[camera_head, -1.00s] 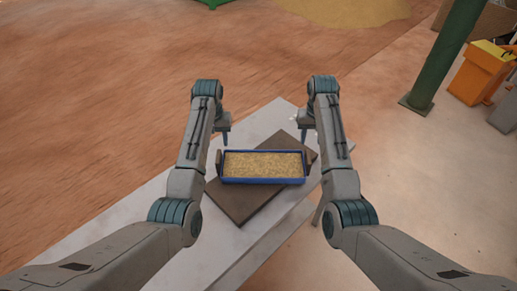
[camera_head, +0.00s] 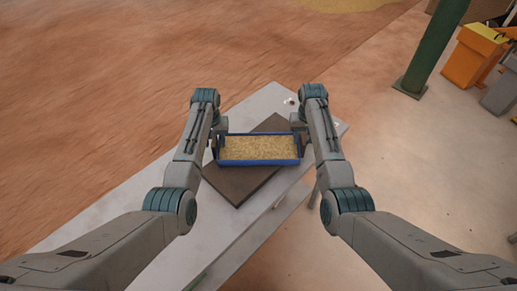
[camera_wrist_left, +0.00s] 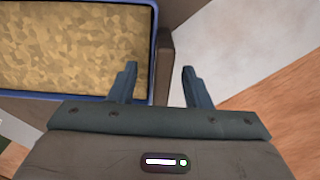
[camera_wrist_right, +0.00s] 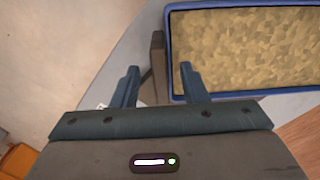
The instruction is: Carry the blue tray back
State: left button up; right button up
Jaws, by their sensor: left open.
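The blue tray (camera_head: 259,164) is filled with tan, grainy material and rests on a dark board on the grey table. It has a brown handle on each short end. My left gripper (camera_head: 217,140) is at the tray's left end. In the left wrist view its fingers (camera_wrist_left: 160,80) are apart, with the left handle (camera_wrist_left: 165,55) ahead between them. My right gripper (camera_head: 301,138) is at the right end. In the right wrist view its fingers (camera_wrist_right: 158,80) are apart, with the right handle (camera_wrist_right: 157,62) between them. I cannot tell whether any finger touches a handle.
The dark board (camera_head: 238,187) lies askew on the grey table (camera_head: 130,205). A small shiny item (camera_head: 290,101) lies beyond the tray. A green post (camera_head: 432,50) and an orange bin (camera_head: 473,55) stand on the floor at the right. The near left table top is clear.

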pick_arm(q)
jog(key=shift+w+f, duration=0.1)
jog(key=shift+f, duration=0.9)
pick_arm(e)
jog(key=shift+w+f, duration=0.1)
jog(key=shift+f, duration=0.9)
pick_arm(q)
jog(key=shift+r, duration=0.1)
grip_shut()
pick_arm(e)
grip_shut()
pick_arm(q)
jog(key=shift+a, duration=0.2)
pick_arm(e)
jog(key=shift+d, duration=0.2)
jog(key=shift+r, duration=0.1)
